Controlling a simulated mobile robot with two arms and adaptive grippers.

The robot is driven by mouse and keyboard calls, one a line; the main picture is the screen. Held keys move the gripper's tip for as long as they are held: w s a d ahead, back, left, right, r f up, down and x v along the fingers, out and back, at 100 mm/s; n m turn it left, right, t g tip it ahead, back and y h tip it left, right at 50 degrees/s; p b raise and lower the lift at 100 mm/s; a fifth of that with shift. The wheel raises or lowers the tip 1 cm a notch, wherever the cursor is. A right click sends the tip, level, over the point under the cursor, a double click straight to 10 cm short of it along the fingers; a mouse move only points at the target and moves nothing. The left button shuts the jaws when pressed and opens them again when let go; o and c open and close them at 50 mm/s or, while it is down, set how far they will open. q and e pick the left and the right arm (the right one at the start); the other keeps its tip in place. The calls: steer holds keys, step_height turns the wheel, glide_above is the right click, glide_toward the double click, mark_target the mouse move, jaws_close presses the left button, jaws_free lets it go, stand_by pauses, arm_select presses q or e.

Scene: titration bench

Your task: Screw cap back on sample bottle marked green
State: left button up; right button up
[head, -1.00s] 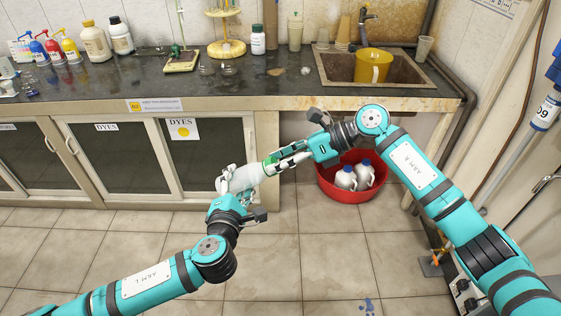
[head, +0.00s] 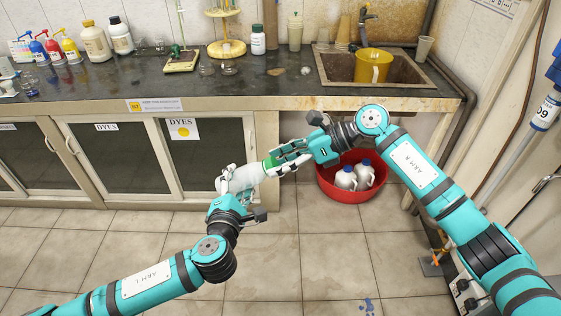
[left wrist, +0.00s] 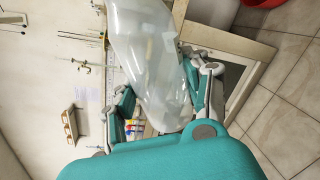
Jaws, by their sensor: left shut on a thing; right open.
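My left gripper (head: 228,190) is shut on a whitish sample bottle (head: 247,178), held in the air in front of the bench. The bottle lies tilted, its top end pointing right toward my right gripper. A green band (head: 268,163) shows near that end. My right gripper (head: 280,160) is open, its fingers around the bottle's top end. Whether a cap sits there is hidden by the fingers. In the left wrist view the bottle's translucent body (left wrist: 150,70) fills the space between the left fingers (left wrist: 165,100); its top is out of frame.
The bench top (head: 130,80) stands behind both grippers. It holds a yellow stand (head: 228,48), a white bottle with a green cap (head: 258,42) and a yellow jug (head: 372,66) in the sink. A red basin (head: 335,190) with white jugs is below.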

steer(key=n, duration=0.6)
steer(key=shift+n, duration=0.3)
steer(key=n, duration=0.7)
steer(key=shift+n, duration=0.3)
